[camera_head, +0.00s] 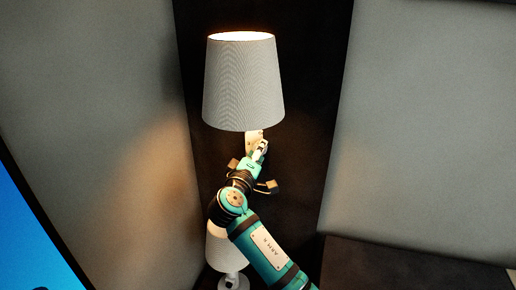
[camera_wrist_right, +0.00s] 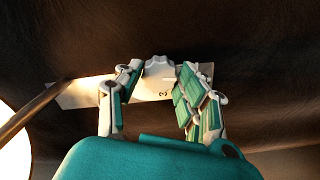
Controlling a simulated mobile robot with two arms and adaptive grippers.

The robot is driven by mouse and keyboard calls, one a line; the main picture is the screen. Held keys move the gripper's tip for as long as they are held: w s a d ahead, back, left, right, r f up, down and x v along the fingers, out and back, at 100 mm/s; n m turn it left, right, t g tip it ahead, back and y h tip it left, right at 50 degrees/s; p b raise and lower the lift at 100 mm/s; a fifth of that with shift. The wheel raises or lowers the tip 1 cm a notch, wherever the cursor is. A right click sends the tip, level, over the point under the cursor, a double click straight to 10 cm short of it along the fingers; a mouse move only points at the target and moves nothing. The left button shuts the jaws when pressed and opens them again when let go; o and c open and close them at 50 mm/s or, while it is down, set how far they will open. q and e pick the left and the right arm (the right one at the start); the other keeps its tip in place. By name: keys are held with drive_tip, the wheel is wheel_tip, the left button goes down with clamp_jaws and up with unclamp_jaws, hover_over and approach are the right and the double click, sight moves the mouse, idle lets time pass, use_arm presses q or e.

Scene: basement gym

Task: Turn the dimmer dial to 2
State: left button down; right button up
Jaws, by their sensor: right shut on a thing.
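The dimmer dial (camera_wrist_right: 158,66) is a white, scalloped knob on a pale wall plate (camera_wrist_right: 75,95). A dark "3" shows on the plate just below the dial; no other number is readable, so I cannot tell the dial's setting. My right gripper (camera_wrist_right: 158,74) is shut on the dial, with one finger on each side of it. In the head view my right gripper (camera_head: 260,150) reaches up to the plate (camera_head: 254,136), just under a lampshade; the dial is hidden there. My left gripper is not in view.
A lit lamp with a grey shade (camera_head: 243,85) hangs close above my right gripper. A second, smaller lamp (camera_head: 225,248) stands low behind my right arm. Grey wall panels (camera_head: 420,140) flank the dark strip. A blue screen (camera_head: 30,235) is at lower left.

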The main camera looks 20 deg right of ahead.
drive_tip(key=shift+n+p, duration=0.35)
drive_tip(key=shift+n, duration=0.35)
drive_tip(key=o, duration=1.1)
drive_tip(key=shift+o, duration=0.2)
drive_tip(key=shift+a, duration=0.1)
drive_tip(key=v, duration=1.2)
